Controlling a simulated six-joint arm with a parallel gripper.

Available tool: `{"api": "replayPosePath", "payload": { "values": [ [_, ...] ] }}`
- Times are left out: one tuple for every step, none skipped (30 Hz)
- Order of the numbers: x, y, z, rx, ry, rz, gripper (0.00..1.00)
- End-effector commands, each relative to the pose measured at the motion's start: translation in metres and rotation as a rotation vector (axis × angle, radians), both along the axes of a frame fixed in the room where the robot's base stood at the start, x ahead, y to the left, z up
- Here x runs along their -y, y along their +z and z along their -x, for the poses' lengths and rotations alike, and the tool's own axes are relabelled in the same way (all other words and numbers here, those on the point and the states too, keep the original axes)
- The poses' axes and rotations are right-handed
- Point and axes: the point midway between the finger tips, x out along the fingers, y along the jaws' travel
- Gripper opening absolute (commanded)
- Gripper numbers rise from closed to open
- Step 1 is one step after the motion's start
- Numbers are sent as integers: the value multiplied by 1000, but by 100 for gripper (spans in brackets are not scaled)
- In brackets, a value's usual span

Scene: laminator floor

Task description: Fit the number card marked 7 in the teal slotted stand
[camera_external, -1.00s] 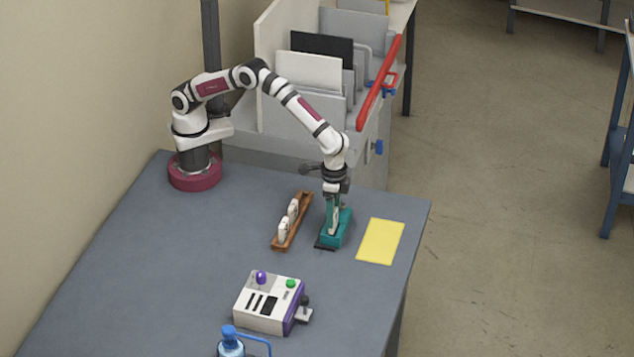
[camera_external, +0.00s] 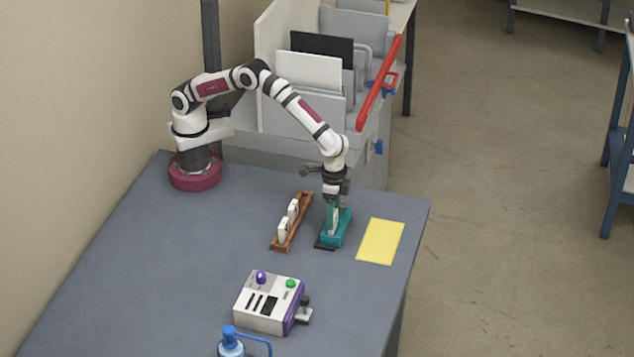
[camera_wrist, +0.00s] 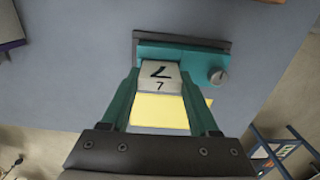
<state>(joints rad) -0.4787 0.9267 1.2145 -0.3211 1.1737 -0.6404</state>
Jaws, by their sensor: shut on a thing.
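The number card marked 7 (camera_wrist: 160,77) is white with a dark 7, held upright between the teal fingers of my gripper (camera_wrist: 158,92). In the external view my gripper (camera_external: 335,204) is directly over the teal slotted stand (camera_external: 337,238), pointing down. The card's pale face (camera_external: 333,222) shows low between the fingers there. In the wrist view the stand (camera_wrist: 190,58) lies right beyond the card, with a round grey knob at its right. The card's lower edge meets the stand in the picture. The slot is hidden, so I cannot tell how deep the card sits.
A brown wooden rack (camera_external: 284,238) with white cards is left of the stand. A yellow sheet (camera_external: 381,242) lies to its right. A white and purple device (camera_external: 268,305) and a blue-topped bottle (camera_external: 231,345) are nearer the front. The left of the table is clear.

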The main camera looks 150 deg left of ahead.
Motion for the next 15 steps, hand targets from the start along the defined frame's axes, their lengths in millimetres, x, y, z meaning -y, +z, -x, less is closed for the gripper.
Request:
{"api": "replayPosePath", "payload": {
  "values": [
    [0,0,0,0,0,0,7],
    [0,0,0,0,0,0,7],
    [0,-1,0,0,0,0,7],
    [0,-1,0,0,0,0,7],
    [0,-2,0,0,0,0,7],
    [0,-2,0,0,0,0,7],
    [0,-3,0,0,0,0,7],
    [0,-3,0,0,0,0,7],
    [0,-4,0,0,0,0,7],
    [0,-4,0,0,0,0,7],
    [0,-5,0,0,0,0,7],
    [0,-5,0,0,0,0,7],
    [0,-5,0,0,0,0,7],
    [0,-5,0,0,0,0,7],
    [0,-5,0,0,0,0,7]
  ]
}}
